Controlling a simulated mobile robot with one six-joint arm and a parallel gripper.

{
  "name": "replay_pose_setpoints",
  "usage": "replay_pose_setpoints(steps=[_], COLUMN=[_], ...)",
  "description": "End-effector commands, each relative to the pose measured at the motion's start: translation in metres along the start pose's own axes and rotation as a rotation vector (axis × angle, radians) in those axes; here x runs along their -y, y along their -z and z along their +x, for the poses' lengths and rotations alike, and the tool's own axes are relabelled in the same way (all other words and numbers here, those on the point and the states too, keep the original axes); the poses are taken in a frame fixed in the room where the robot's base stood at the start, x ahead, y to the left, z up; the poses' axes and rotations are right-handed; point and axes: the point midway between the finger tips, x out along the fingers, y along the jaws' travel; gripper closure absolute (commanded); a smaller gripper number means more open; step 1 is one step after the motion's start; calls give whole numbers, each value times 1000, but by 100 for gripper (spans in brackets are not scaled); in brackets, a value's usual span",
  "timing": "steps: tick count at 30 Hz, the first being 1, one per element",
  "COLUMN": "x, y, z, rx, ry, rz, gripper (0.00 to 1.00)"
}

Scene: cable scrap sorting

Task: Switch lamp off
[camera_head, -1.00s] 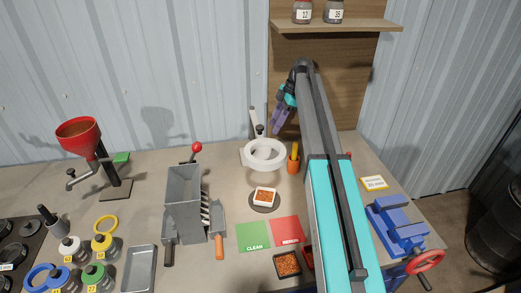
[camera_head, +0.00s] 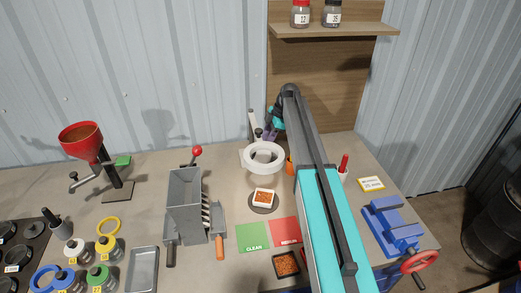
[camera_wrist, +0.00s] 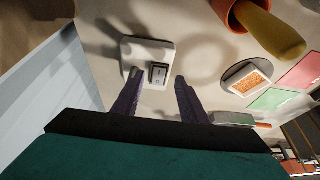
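The lamp (camera_head: 264,156) has a white ring head and stands at the back of the table. In the wrist view its white base (camera_wrist: 132,48) carries a rocker switch (camera_wrist: 158,74) with dark edges. My gripper (camera_wrist: 158,82) has two purple fingers, spread apart with nothing between them. The fingertips point at the base, close to the switch and on either side of it in the picture. I cannot tell whether they touch it. In the head view my gripper (camera_head: 268,135) is behind the ring, partly hidden, and the switch cannot be made out.
An orange cup (camera_head: 290,167) stands right of the lamp, partly behind my arm. A small dish of orange granules (camera_head: 264,198) sits in front of the lamp. A grey splitter box (camera_head: 185,200) stands left. Wall panels rise close behind.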

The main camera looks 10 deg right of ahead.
Motion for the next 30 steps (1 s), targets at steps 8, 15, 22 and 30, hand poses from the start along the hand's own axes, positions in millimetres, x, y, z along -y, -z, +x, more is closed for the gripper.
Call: replay_pose_setpoints(steps=[8, 15, 22, 30], x=[0, 0, 0, 0], y=[1, 1, 1, 2], z=[30, 46, 50, 50], rx=[0, 0, 0, 0], ry=[0, -1, -1, 0], rz=[0, -1, -1, -2], gripper=[61, 61, 61, 83])
